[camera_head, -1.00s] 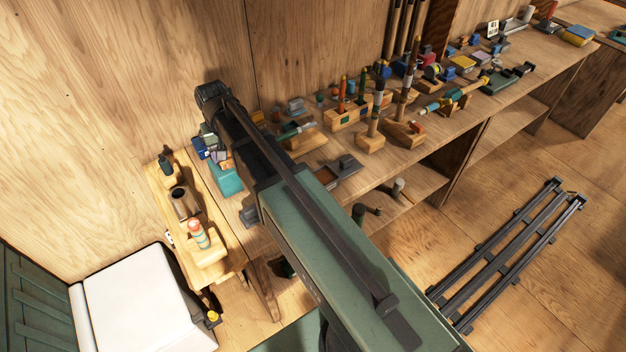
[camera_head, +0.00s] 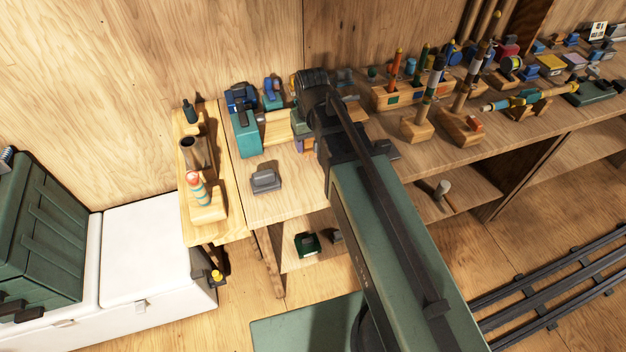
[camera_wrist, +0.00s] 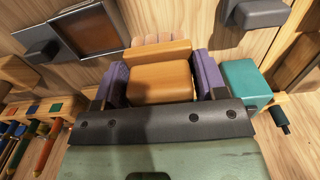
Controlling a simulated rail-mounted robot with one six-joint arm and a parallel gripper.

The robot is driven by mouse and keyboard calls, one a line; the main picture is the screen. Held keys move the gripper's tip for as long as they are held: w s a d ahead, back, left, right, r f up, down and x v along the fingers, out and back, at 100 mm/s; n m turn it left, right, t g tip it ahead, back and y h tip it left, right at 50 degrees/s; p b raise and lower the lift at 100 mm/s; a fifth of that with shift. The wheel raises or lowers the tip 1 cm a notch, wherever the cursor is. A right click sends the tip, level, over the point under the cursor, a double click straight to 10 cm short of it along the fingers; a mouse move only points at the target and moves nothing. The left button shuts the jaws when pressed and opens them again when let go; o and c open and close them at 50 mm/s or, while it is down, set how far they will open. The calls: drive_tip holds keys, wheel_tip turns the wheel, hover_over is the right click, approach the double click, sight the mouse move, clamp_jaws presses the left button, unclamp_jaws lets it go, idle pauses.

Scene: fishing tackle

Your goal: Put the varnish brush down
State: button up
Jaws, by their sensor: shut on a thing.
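My gripper (camera_wrist: 162,76) shows in the wrist view with a purple finger pad on each side of an orange-brown wooden piece, and it is shut on it. In the head view my arm hides most of the gripper, with only some purple and green parts showing left of the arm's end, above the wooden bench (camera_head: 285,195). I cannot tell whether the brush touches the bench.
A teal block (camera_head: 245,136) stands left of my gripper and a small grey object (camera_head: 265,180) lies nearer the front edge. A dark-framed tray (camera_wrist: 85,32) shows in the wrist view. Rods stand in a wooden rack (camera_head: 400,98) to the right. Bare bench surrounds the grey object.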

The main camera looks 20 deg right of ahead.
wheel_tip(320, 180, down, 10)
drive_tip(key=b, duration=0.7)
drive_tip(key=shift+d, duration=0.1)
drive_tip(key=shift+r, duration=0.3)
drive_tip(key=shift+f, duration=0.2)
drive_tip(key=o, duration=0.6)
wheel_tip(320, 180, up, 13)
drive_tip(key=p, duration=1.2)
drive_tip(key=shift+f+p, duration=0.1)
drive_tip(key=shift+p, duration=0.2)
drive_tip(key=shift+m, duration=0.3)
drive_tip(key=shift+s+f, duration=0.2)
drive_tip(key=shift+s, duration=4.35)
